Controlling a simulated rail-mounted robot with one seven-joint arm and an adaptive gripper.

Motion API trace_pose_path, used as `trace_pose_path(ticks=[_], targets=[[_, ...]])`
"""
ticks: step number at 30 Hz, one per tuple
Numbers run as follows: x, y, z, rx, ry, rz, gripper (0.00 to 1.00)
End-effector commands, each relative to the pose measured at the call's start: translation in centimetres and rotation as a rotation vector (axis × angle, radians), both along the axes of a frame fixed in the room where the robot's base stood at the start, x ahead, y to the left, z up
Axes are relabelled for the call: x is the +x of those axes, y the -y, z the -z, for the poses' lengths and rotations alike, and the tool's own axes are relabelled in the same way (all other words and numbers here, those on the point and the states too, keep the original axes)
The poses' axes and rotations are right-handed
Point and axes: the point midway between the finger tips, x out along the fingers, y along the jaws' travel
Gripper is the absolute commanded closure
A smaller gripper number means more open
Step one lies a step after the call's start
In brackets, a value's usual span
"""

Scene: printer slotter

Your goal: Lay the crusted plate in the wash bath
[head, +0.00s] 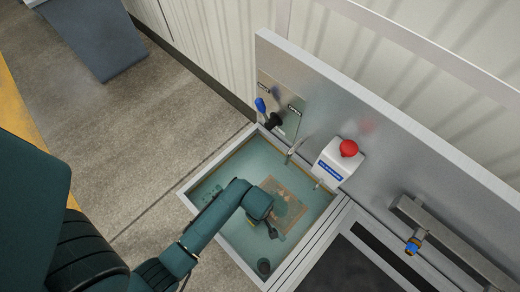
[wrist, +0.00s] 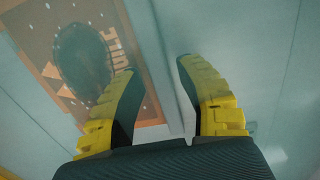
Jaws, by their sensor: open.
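The wash bath (head: 231,242) is a square basin of teal liquid with a pale rim. The crusted plate (head: 297,188) lies flat in it, tinted by the liquid. In the wrist view the plate (wrist: 136,14) is orange-brown with white markings and a dark round crust (wrist: 82,55). My gripper (head: 271,231) is over the bath beside the plate; its yellow fingers (wrist: 157,66) are apart with nothing held. In the wrist view the left finger overlaps the plate's edge and the right finger is off it. I cannot tell whether either touches it.
A white box with a red button (head: 349,148) stands on the bath's back edge. A blue-handled valve (head: 260,104) and a metal back panel (head: 400,150) stand behind. A tap (head: 412,246) is over a dark basin to the right. A small dark round part (head: 263,266) lies near the front corner.

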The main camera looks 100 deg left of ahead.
Motion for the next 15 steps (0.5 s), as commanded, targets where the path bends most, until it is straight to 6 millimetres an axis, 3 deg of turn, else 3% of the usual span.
trace_pose_path(ticks=[9, 15], targets=[[-0.1, 0.0, -8.1, 0.003, 0.002, 0.0, 0.63], [-0.1, 0.1, -10.8, 0.002, 0.002, 0.0, 0.63]])
